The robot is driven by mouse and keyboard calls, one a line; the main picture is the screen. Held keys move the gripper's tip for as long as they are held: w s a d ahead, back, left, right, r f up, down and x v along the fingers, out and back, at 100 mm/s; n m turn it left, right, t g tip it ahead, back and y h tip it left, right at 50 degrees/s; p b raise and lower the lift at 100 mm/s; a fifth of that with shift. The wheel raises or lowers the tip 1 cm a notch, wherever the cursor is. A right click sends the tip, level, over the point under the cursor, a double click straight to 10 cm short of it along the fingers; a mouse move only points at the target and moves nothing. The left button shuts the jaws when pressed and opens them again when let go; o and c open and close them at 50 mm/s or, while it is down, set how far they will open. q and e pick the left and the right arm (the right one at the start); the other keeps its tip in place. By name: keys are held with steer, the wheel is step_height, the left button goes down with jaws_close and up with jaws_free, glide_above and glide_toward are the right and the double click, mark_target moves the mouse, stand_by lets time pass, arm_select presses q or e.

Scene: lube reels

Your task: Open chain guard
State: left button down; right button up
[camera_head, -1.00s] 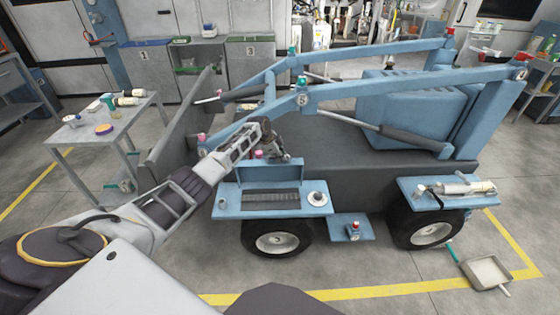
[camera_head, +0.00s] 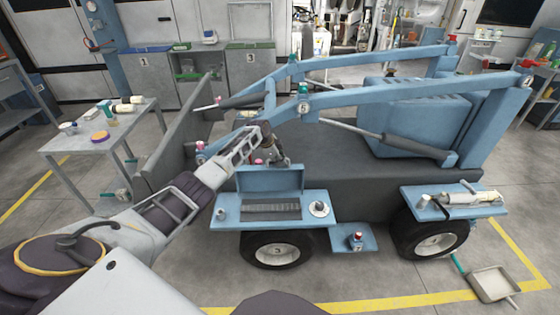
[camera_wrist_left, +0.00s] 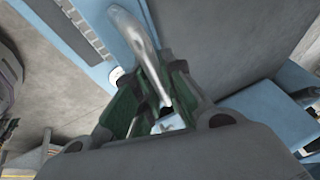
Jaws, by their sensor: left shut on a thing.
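The chain guard (camera_head: 256,180) is a blue panel standing upright along the back of a blue shelf (camera_head: 228,212) on the vehicle's near side. The dark chain (camera_head: 270,212) lies uncovered in front of it. My left gripper (camera_head: 276,158) is at the guard's top edge, reaching in from the left. In the left wrist view, its green-padded fingers (camera_wrist_left: 160,105) are closed around a curved, silvery handle-like piece (camera_wrist_left: 137,38). Its join to the guard is hard to make out. My right gripper is not in view.
A round white-rimmed knob (camera_head: 319,209) sits right of the chain. A lower blue step (camera_head: 340,240) holds a red-topped fitting (camera_head: 357,240). A grey side table (camera_head: 75,142) stands at left.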

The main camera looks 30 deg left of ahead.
arm_select(q)
steer(key=shift+w+a+r, duration=0.15)
steer(key=shift+r, duration=0.1)
steer(key=c, duration=1.8)
jaws_free()
steer(key=shift+w+f, duration=0.1)
steer(key=shift+o, duration=0.2)
steer(key=shift+s, duration=0.2)
steer(key=v, duration=1.1)
steer(key=shift+r, duration=0.4)
steer(key=shift+s, duration=0.1)
